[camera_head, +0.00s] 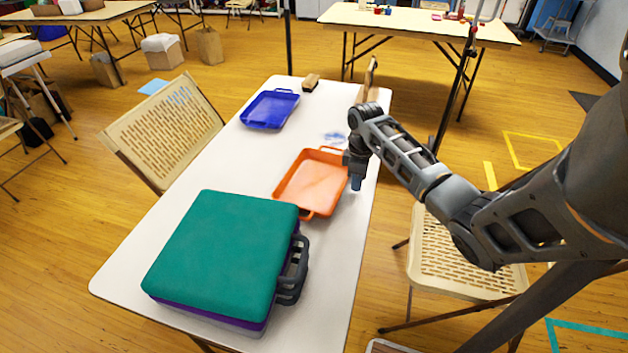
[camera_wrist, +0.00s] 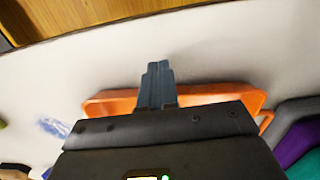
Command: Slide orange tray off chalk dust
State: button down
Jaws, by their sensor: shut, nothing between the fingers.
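The orange tray (camera_head: 311,182) lies on the white table, with a handle at each short end. A bluish chalk dust smudge (camera_head: 334,137) shows on the bare table just beyond the tray's far end; it also shows in the wrist view (camera_wrist: 52,127). My gripper (camera_head: 356,184) is shut and empty, pointing down at the tray's right long side. In the wrist view the shut fingers (camera_wrist: 158,84) overlap the edge of the orange tray (camera_wrist: 112,103). I cannot tell whether they touch it. My wrist hides part of the tray there.
A blue tray (camera_head: 269,109) and a brown eraser-like block (camera_head: 311,80) lie farther back on the white table (camera_head: 215,165). A teal-topped case stack (camera_head: 222,250) fills the near end, close to the orange tray. Folding chairs (camera_head: 165,130) flank the table. A narrow table strip is clear right of the tray.

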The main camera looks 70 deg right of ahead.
jog(key=shift+w+a+b, duration=0.2)
jog(key=shift+w+b, duration=0.15)
jog(key=shift+w, duration=1.9)
jog(key=shift+w+a+b, duration=0.15)
jog(key=shift+w+b, duration=0.25)
jog(key=shift+w, duration=1.8)
jog(key=shift+w+a+b, duration=0.2)
jog(key=shift+w+b, duration=0.15)
jog(key=shift+w, duration=1.9)
jog(key=shift+w+a+f+b, duration=0.15)
jog(key=shift+w+b, duration=0.85)
jog(key=shift+w, duration=1.1)
jog(key=shift+w+a+r+b, duration=0.1)
jog(key=shift+w+a+b, duration=0.15)
jog(key=shift+w+b, duration=1.3)
jog(key=shift+w+a+f+b, duration=0.1)
jog(key=shift+w+b, duration=0.55)
jog(key=shift+w, duration=1.7)
notch_tip(320, 180, up, 8)
jog(key=s+p, duration=0.2)
jog(key=p, duration=0.7)
jog(key=shift+p, duration=0.4)
jog(key=shift+s, duration=0.1)
